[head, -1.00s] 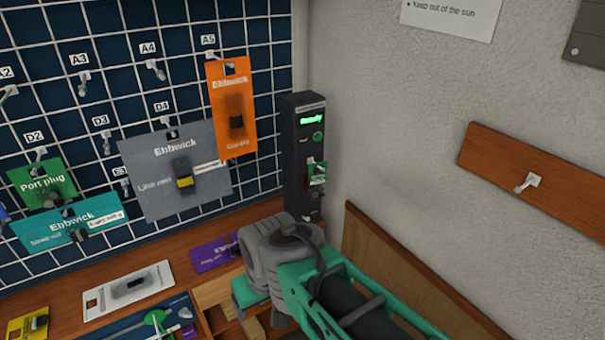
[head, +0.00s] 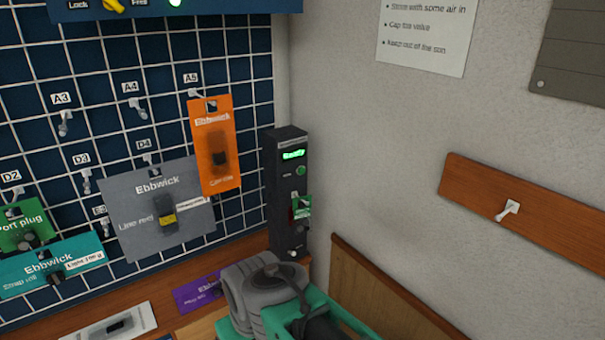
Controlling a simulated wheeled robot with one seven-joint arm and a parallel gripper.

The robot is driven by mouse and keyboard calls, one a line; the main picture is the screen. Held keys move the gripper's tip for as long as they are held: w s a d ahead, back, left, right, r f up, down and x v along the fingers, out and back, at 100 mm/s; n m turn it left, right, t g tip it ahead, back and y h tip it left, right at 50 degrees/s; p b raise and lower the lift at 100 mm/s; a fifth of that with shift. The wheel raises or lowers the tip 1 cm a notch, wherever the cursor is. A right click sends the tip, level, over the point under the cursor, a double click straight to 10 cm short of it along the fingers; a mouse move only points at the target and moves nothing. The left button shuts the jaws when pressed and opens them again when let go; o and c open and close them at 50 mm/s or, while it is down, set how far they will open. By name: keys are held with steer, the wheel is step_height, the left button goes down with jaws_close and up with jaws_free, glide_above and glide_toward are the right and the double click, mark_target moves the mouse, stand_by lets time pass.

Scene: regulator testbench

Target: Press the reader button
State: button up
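The reader (head: 284,228) is a tall black box standing in the corner on the wooden counter, against the wall. Its small screen (head: 292,154) glows green with what looks like "Ready". A round green button (head: 300,170) sits below the screen, with a small label to its left. A green card or tag (head: 302,207) is on the reader's front below the button. My arm's grey joint and teal link are below the reader in the picture, apart from the button. My gripper's fingers do not show.
A grid board holds an orange packet (head: 214,145), a grey packet (head: 136,209) and a teal packet (head: 22,279) left of the reader. A purple packet (head: 188,296) lies on the counter. A wooden rail (head: 465,190) with a hook is on the right wall. The wall beside the reader is bare.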

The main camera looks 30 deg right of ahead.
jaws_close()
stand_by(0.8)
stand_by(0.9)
